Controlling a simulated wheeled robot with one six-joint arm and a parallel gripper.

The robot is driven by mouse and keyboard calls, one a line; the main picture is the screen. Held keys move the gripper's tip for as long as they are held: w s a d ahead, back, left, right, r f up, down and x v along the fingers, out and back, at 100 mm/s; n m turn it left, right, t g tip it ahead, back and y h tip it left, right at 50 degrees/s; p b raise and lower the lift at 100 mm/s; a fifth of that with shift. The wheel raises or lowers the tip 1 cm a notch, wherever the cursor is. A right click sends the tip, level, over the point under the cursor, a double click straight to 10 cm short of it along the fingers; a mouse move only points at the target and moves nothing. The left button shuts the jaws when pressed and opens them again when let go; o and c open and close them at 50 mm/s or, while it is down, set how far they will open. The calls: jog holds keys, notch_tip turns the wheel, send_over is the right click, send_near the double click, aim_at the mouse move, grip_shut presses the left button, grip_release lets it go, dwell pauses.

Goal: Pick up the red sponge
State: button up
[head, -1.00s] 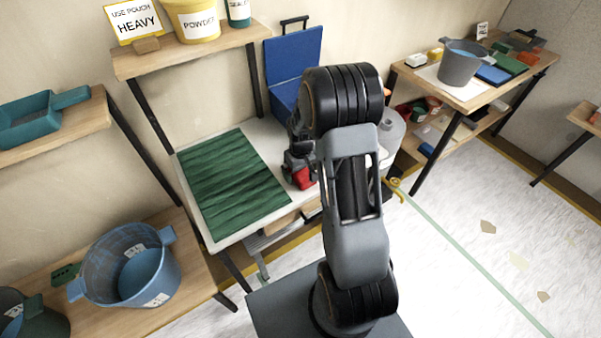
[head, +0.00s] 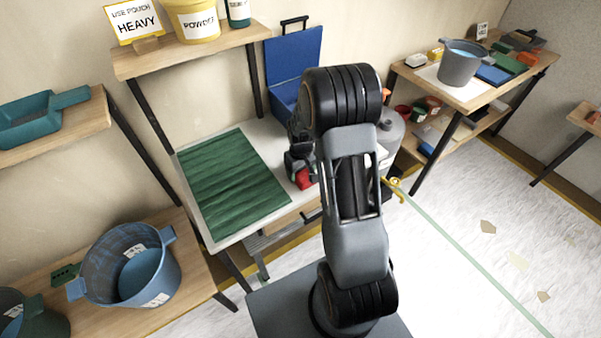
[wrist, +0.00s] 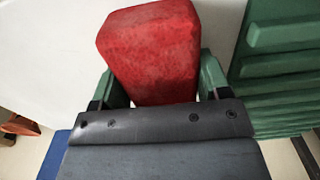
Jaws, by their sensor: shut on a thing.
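The red sponge (wrist: 152,50) is a thick red block in the wrist view, held between the two green-grey fingers of my gripper (wrist: 157,84). In the head view the red sponge (head: 304,179) is a small red patch just below my gripper (head: 300,168), near the front edge of the white-topped table. My gripper is shut on the sponge. My arm hides part of the table around it. I cannot tell whether the sponge touches the tabletop.
A green ridged sheet (head: 230,184) lies on the table (head: 205,228) left of my gripper. An open blue case (head: 294,62) stands behind. A grey canister (head: 391,128) is at the right. A shelf (head: 188,48) overhangs the back left.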

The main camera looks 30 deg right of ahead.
jog(key=shift+r, duration=0.1)
jog(key=shift+r, duration=0.25)
notch_tip(320, 180, up, 2)
jog(key=shift+w+r, duration=0.1)
jog(key=s+r, duration=0.2)
jog(key=s+a+r, duration=0.1)
jog(key=s+r, duration=0.1)
jog(key=r, duration=0.1)
jog(key=shift+a+r, duration=0.1)
jog(key=shift+r, duration=0.05)
jog(key=s+a+r, duration=0.3)
jog(key=s+r, duration=0.2)
jog(key=s, duration=0.4)
jog(key=shift+s, duration=0.3)
